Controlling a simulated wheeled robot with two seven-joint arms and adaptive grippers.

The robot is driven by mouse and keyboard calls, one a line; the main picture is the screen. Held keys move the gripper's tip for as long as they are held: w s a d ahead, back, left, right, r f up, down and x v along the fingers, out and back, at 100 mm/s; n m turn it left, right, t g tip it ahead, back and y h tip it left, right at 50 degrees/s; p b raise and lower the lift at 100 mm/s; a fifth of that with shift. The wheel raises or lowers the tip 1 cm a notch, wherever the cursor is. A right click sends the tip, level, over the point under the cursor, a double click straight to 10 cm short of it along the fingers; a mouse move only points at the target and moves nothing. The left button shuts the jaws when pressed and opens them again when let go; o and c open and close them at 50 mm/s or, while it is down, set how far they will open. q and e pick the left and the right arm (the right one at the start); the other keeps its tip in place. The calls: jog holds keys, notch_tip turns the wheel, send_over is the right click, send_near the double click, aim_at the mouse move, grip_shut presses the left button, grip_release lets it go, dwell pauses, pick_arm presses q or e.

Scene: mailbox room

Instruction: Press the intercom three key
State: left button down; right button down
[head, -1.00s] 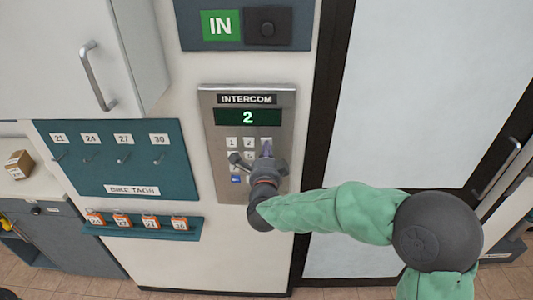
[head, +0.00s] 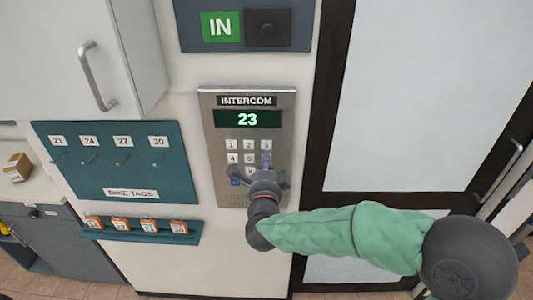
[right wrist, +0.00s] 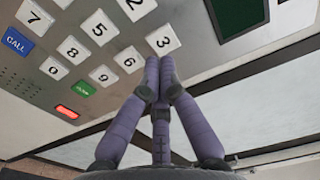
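My left gripper is not in view.
The blue CALL key (right wrist: 17,41), a green key (right wrist: 84,88) and a red light (right wrist: 67,112) are on the panel. A bike-tag board (head: 115,165) and tag shelf (head: 140,231) are left. A dark-framed door (head: 400,90) stands right.

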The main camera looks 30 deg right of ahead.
aim_at(246, 159)
jog(key=v, duration=0.3)
jog(key=shift+s+a+f, duration=0.2)
jog(key=shift+s, duration=0.05)
jog(key=shift+a, duration=0.1)
dwell(0.3)
jog(key=s+a+f+m+b, duration=0.1)
jog(key=a+m, duration=0.3)
jog(key=m, duration=0.5)
jog(key=s+a+f+m+b, duration=0.1)
jog(key=a+f+m+b, duration=0.1)
jog(key=m, duration=0.7)
jog(key=a+f, duration=0.1)
jog(key=a, duration=0.1)
jog(key=shift+s+a+f, duration=0.15)
jog(key=shift+s+a, duration=0.15)
jog(key=shift+a, duration=0.1)
jog(key=shift+w+d, duration=0.1)
jog(key=x, duration=1.3)
jog(key=shift+w+d+b, duration=0.3)
